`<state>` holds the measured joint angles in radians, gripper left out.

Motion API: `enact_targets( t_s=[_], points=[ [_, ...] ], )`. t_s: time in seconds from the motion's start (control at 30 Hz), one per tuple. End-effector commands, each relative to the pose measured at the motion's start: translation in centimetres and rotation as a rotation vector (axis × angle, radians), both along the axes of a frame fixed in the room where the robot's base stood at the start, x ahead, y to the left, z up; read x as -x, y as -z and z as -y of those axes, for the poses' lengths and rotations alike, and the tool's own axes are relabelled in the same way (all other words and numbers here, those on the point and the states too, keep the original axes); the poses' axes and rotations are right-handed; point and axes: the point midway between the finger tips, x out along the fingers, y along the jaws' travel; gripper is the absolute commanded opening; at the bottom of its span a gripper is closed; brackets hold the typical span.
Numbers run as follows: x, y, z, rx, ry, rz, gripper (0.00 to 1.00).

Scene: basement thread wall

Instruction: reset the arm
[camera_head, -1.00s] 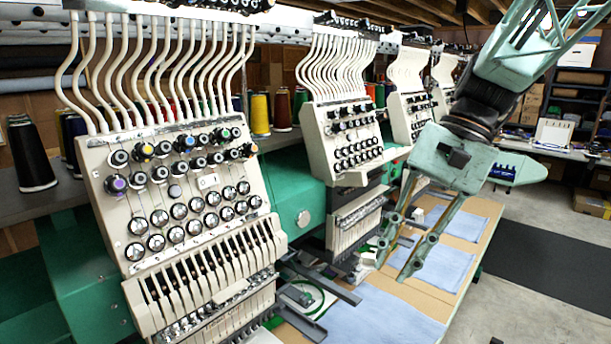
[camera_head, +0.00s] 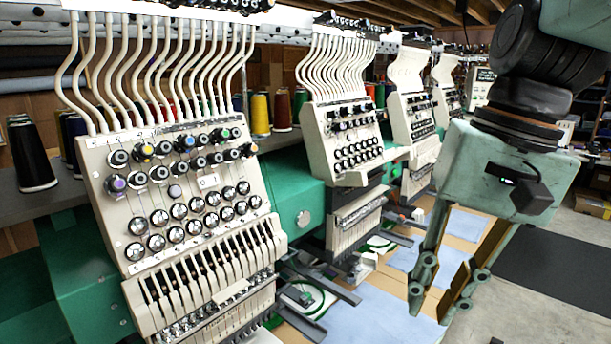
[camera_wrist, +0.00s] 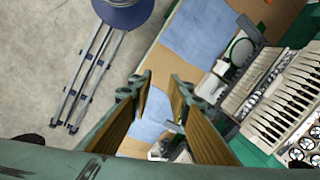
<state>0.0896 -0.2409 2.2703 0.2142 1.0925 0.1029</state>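My gripper (camera_head: 430,310) hangs at the right of the head view, pointing down with its two fingers apart. In the wrist view the fingers (camera_wrist: 160,80) are also spread, with nothing between them. Below them are a wooden table (camera_head: 452,243) and blue cloths (camera_head: 370,318), seen through the gap in the wrist view. The gripper looks to be above the table, touching nothing that I can see.
A row of embroidery machines (camera_head: 180,200) with thread tubes runs along the left and back. Thread cones (camera_head: 31,155) stand on a shelf. A blue stool (camera_wrist: 122,12) is on the floor in the wrist view. A dark mat (camera_head: 555,270) and open floor lie at right.

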Motion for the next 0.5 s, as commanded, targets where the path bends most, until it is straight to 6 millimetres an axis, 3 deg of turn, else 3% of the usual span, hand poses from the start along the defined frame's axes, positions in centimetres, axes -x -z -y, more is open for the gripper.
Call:
enact_targets(
  t_s=[0.5],
  points=[
    [5.5, 0.0, 1.4, 0.116, -0.123, 0.156, 0.17]
  ],
)
